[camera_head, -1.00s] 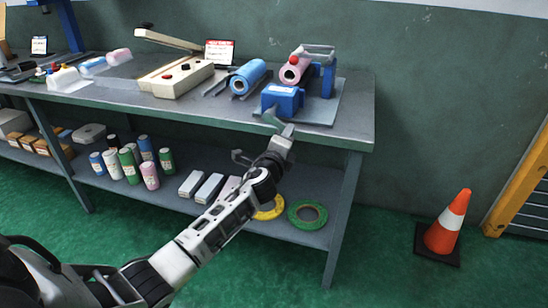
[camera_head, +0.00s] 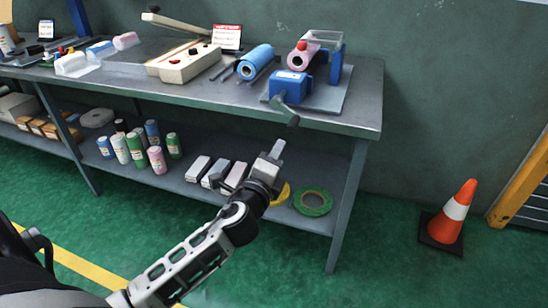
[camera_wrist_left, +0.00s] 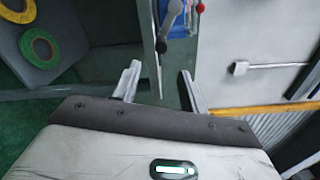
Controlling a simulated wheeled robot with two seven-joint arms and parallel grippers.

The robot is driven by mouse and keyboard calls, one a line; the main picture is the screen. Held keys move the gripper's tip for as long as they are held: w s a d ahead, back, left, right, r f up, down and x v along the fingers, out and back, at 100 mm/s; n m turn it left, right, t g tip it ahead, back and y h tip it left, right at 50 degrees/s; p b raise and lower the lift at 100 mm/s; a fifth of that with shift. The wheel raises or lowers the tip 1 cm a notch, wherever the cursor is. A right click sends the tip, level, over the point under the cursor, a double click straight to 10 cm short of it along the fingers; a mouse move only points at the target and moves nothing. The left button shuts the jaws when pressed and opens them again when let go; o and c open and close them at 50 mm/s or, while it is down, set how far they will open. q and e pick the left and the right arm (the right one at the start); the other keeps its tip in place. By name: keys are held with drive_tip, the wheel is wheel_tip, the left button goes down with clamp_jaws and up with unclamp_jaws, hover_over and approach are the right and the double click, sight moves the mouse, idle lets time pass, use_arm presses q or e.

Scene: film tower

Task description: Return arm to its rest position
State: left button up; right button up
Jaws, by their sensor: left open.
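My left arm comes in from the bottom left of the head view. Its gripper (camera_head: 277,152) is in front of the bench's front edge, below the blue crank machine. In the left wrist view the two fingers of my left gripper (camera_wrist_left: 160,82) stand apart with nothing held between them. The machine's dark crank handle (camera_head: 287,113) hangs over the bench edge above the gripper, and a gap shows between them. The handle also shows in the left wrist view (camera_wrist_left: 166,30), beyond the fingers. My right gripper is in neither view.
The grey bench (camera_head: 230,112) carries the blue crank machine (camera_head: 289,86), a blue film roll (camera_head: 255,62) and a cream sealer (camera_head: 183,64). Its lower shelf holds several cans, boxes and a green tape roll (camera_head: 313,202). An orange cone (camera_head: 455,212) stands right. Floor before the bench is clear.

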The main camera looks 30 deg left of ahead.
use_arm(q)
drive_tip(key=s+d+f+n+g+h+p, duration=0.1)
drive_tip(key=s+d+f+n+g+h, duration=0.2)
drive_tip(key=s+d+f+n, duration=0.3)
drive_tip(key=s+d+f+n+g+h+p, duration=0.1)
drive_tip(key=s+d+f+n+g+h, duration=0.2)
drive_tip(key=s+d+n, duration=0.7)
drive_tip(key=s+f+n+h, duration=0.1)
drive_tip(key=s+f+h, duration=0.1)
drive_tip(key=s+f, duration=0.2)
drive_tip(key=shift+f+g, duration=0.2)
drive_tip(key=shift+g, duration=0.1)
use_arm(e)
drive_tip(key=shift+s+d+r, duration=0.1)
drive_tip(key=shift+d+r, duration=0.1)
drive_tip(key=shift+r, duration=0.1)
use_arm(q)
drive_tip(key=shift+s, duration=0.1)
